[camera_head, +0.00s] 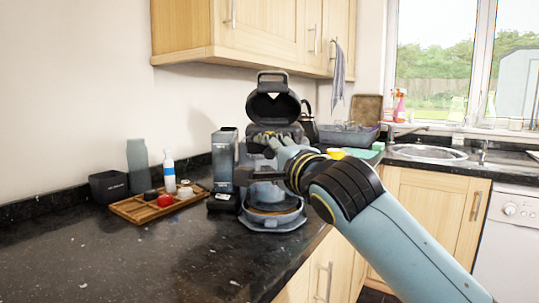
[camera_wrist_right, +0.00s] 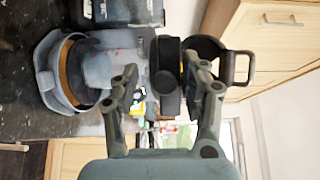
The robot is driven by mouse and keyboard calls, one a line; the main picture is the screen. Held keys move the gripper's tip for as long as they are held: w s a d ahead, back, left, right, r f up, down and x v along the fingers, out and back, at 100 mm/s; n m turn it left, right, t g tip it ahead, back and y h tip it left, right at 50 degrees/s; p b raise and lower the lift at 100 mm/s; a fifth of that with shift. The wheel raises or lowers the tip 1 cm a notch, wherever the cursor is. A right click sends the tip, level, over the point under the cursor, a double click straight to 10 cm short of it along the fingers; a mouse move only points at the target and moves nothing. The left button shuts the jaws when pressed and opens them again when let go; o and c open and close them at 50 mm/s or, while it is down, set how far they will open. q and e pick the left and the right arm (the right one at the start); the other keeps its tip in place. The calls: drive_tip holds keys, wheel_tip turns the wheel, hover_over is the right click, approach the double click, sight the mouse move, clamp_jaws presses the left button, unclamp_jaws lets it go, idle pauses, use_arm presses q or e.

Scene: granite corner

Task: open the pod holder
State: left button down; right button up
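The coffee machine (camera_head: 272,190) stands on the dark counter, with its round drip tray low at the front. Its pod holder lid (camera_head: 272,104) is tilted up, with a loop handle at the top. In the wrist view the lid (camera_wrist_right: 205,48) and its handle (camera_wrist_right: 238,68) lie to the right, and the machine body (camera_wrist_right: 115,68) to the left. My right gripper (camera_head: 266,141) is in front of the machine's head, just below the raised lid. Its fingers (camera_wrist_right: 160,78) are spread apart with nothing clearly held between them. It hides part of the pod seat. My left gripper does not show.
A wooden tray (camera_head: 133,212) with several small pods, a white bottle (camera_head: 169,172) and a dark box (camera_head: 108,186) are left of the machine. A grey water tank (camera_head: 223,160) stands beside it. The front left counter is clear. Cupboards hang above.

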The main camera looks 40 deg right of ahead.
drive_tip(key=shift+r, duration=0.1)
drive_tip(key=s+a, duration=0.1)
drive_tip(key=s, duration=0.6)
drive_tip(key=shift+s+a, duration=0.15)
drive_tip(key=shift+s, duration=0.05)
idle(0.3)
